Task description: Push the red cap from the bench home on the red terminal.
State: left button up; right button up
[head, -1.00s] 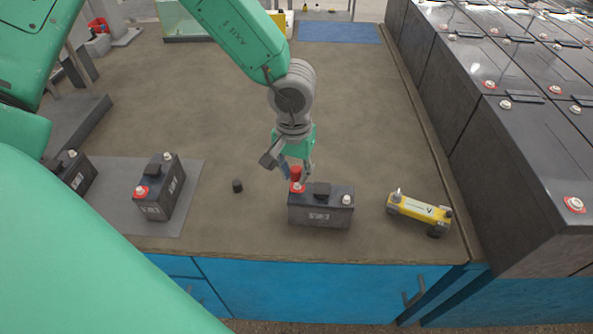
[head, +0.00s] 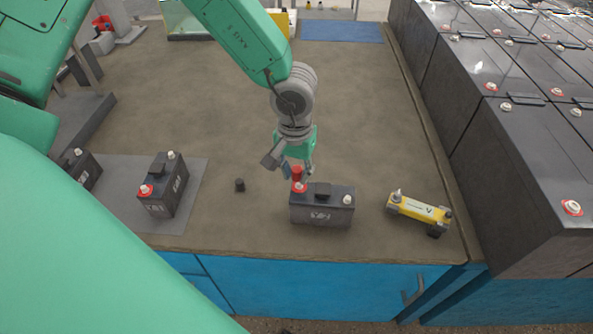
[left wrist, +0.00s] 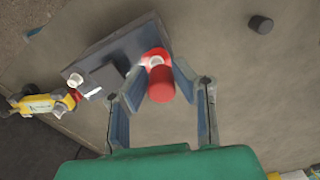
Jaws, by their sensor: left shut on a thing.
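The red cap (head: 297,173) is between the fingers of my left gripper (head: 298,170), which is shut on it. In the left wrist view the red cap (left wrist: 161,84) sits between the two fingertips (left wrist: 150,88). Just past it are the pale post and red ring of the red terminal (left wrist: 155,57), partly hidden by the cap. The red terminal (head: 299,188) is at the left end of a dark battery (head: 322,212) on the bench. The cap is above the terminal; whether they touch I cannot tell. My right gripper is not in view.
A small black cap (head: 240,185) lies left of the battery. A yellow device (head: 418,209) lies to its right. Another battery (head: 162,192) stands on a grey mat (head: 195,200). Large battery rows (head: 520,150) stand beyond the bench's right edge.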

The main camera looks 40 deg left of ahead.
pick_arm(q)
jog(key=shift+d+f, duration=0.4)
jog(key=shift+f, duration=0.1)
jog(key=shift+a+f+p, duration=0.1)
jog(key=shift+f+p, duration=0.25)
jog(key=shift+p, duration=0.3)
jog(key=shift+f, duration=0.55)
dwell(1.2)
jog(key=o, duration=1.3)
jog(key=shift+r, duration=0.15)
jog(key=shift+w+r+p, duration=0.1)
jog(key=shift+r+p, duration=0.5)
jog(key=shift+p, duration=0.2)
jog(key=shift+r+p, duration=2.8)
jog(key=shift+p, duration=1.05)
